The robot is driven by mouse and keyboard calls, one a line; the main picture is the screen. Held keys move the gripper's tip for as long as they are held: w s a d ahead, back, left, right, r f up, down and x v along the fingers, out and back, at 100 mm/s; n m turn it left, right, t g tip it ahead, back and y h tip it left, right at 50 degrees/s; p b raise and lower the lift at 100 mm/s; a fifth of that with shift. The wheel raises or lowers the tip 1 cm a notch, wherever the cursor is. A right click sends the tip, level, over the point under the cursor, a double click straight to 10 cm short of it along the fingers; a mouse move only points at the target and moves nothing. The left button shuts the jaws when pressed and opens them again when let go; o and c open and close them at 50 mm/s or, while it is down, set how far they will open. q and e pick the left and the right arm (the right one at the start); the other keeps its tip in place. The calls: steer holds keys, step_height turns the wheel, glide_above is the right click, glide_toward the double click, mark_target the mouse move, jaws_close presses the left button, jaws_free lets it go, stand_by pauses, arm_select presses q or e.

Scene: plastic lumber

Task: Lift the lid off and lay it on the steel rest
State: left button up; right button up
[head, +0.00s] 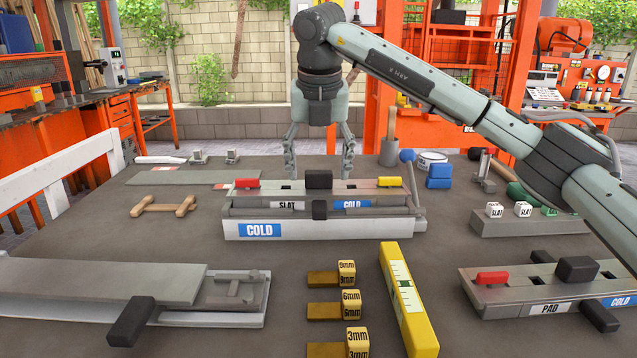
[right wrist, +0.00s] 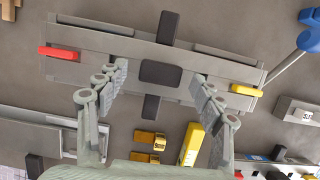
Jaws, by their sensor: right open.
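The lid (head: 275,186) is a long grey steel plate with a red tab, a yellow tab and a black block handle (head: 319,180) in its middle. It lies on the centre mould (head: 310,229), which has COLD and SLAT labels. My right gripper (head: 319,172) points down over the lid, open, its fingers on either side of the handle and apart from it. In the right wrist view the handle (right wrist: 161,72) sits between the spread fingers. My left gripper is not seen.
A wooden piece (head: 164,206) lies left of the mould. Yellow gauge blocks (head: 347,304) and a yellow level (head: 408,300) lie in front. Another mould (head: 545,290) stands front right, a covered one (head: 100,281) front left. A blue-knobbed lever (head: 407,156) rises at the mould's right end.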

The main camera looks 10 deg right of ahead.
steer(key=shift+w+d+f, duration=0.1)
steer(key=shift+w+f, duration=0.05)
steer(key=shift+f, duration=0.4)
steer(key=shift+w+r, duration=0.1)
jaws_close()
